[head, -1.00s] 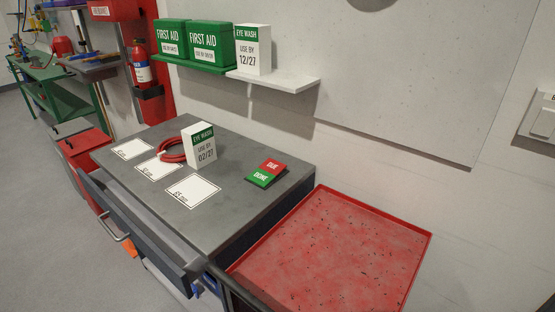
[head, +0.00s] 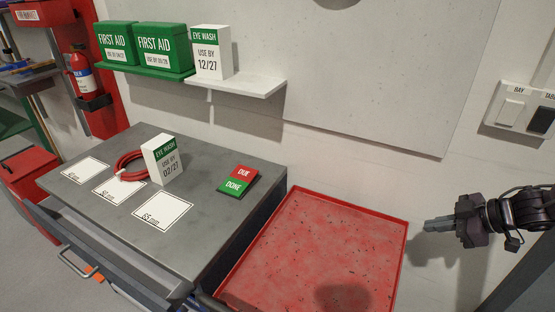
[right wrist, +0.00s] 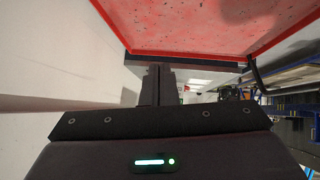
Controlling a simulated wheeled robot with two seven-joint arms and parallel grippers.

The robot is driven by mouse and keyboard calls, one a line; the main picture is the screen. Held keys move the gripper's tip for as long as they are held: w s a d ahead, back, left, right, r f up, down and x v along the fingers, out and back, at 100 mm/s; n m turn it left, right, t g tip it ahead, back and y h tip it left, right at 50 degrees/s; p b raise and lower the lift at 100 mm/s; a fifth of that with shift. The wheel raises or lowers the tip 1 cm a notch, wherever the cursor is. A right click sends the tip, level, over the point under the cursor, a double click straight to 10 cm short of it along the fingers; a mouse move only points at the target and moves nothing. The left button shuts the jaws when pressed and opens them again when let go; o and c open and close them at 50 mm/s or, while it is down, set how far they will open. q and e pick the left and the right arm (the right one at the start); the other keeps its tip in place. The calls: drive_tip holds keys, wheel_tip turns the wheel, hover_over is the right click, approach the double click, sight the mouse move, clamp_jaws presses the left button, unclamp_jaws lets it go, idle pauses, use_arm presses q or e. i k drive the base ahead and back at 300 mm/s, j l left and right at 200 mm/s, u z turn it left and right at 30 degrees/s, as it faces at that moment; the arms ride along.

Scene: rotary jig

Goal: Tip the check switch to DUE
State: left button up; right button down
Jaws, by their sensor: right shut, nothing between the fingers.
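The check switch (head: 238,180) is a small rocker on the grey cabinet top, near its right edge. Its far half is red and reads DUE; its near half is green and reads DONE. I cannot tell for sure which half is pressed down. My left gripper is out of view.
The red tray (head: 404,235) lies between my right gripper and the cabinet top (head: 110,215). An eye wash box (head: 162,160) marked 02/27 and a red coil (head: 124,166) stand left of the switch. A shelf (head: 250,86) holds another eye wash box; wall switches (head: 525,110) are at right.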

sight(239, 179)
drive_tip(key=i+j, duration=0.15)
drive_tip(key=j, duration=0.2)
drive_tip(key=i+j, duration=0.15)
drive_tip(key=j, duration=0.2)
drive_tip(key=i+j, duration=0.2)
drive_tip(key=j, duration=0.15)
drive_tip(key=i+j, duration=0.15)
drive_tip(key=j, duration=0.2)
drive_tip(key=i+j, duration=0.15)
drive_tip(key=j, duration=0.2)
drive_tip(key=i+j, duration=0.15)
drive_tip(key=j, duration=0.2)
